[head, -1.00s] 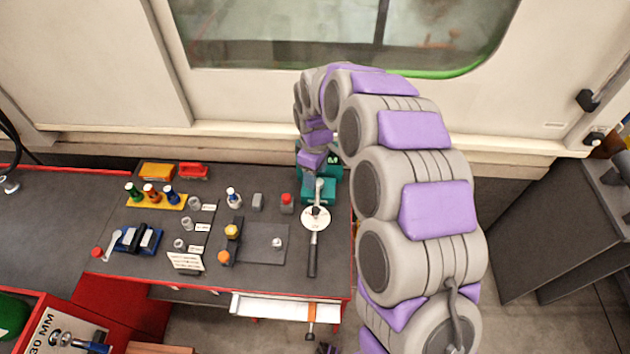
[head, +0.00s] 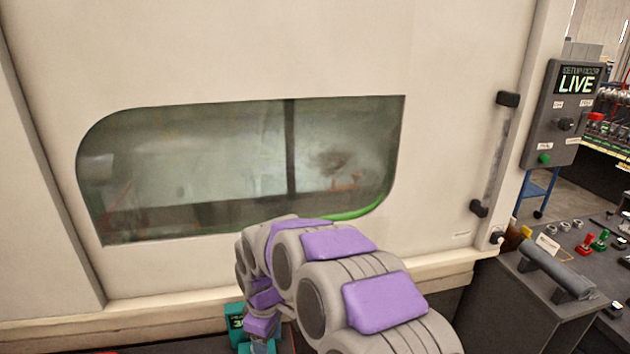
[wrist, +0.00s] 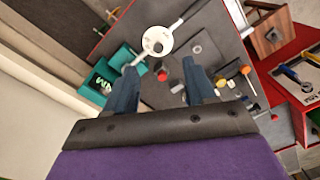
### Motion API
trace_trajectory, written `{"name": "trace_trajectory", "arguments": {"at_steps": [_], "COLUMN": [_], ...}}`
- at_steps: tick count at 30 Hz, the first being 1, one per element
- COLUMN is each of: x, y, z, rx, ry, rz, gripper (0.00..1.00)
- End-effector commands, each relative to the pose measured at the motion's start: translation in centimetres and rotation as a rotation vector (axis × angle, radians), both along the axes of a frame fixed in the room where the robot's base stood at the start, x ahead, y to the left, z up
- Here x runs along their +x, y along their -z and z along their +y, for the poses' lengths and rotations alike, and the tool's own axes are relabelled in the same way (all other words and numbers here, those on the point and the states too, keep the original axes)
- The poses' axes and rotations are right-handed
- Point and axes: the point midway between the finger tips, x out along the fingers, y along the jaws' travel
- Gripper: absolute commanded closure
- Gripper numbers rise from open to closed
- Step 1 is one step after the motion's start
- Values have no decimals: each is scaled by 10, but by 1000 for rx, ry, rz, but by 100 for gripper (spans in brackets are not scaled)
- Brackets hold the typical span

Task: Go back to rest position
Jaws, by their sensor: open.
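My gripper (wrist: 164,88) shows in the wrist view with its two dark blue fingers spread apart. Nothing is between the fingers. It is above the dark workbench (wrist: 215,50), pointing down at it. In the head view my arm rises from the bottom and bends over towards the bench; the gripper itself is hardly visible there, at the bottom edge. A teal block with white lettering (wrist: 104,84) lies left of the fingers, and it also shows in the head view (head: 236,322). A white round dial-like tool with a handle (wrist: 158,42) lies beyond the fingertips.
A large machine door with a window (head: 240,160) stands right behind my arm. Small parts, including a red-capped one (wrist: 161,74), stand on the bench near the fingers.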

Motion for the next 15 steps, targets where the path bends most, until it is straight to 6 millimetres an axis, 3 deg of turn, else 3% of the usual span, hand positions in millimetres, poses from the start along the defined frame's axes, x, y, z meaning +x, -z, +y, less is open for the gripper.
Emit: {"name": "trace_trajectory", "arguments": {"at_steps": [1, 6, 15], "x": [-8, -40, -114], "y": [-14, -43, -78], "z": [-17, -66, -146], "rx": [4, -4, -39], "ry": [47, 211, 522], "rz": [2, 21, 48], "gripper": [45, 45, 45]}}
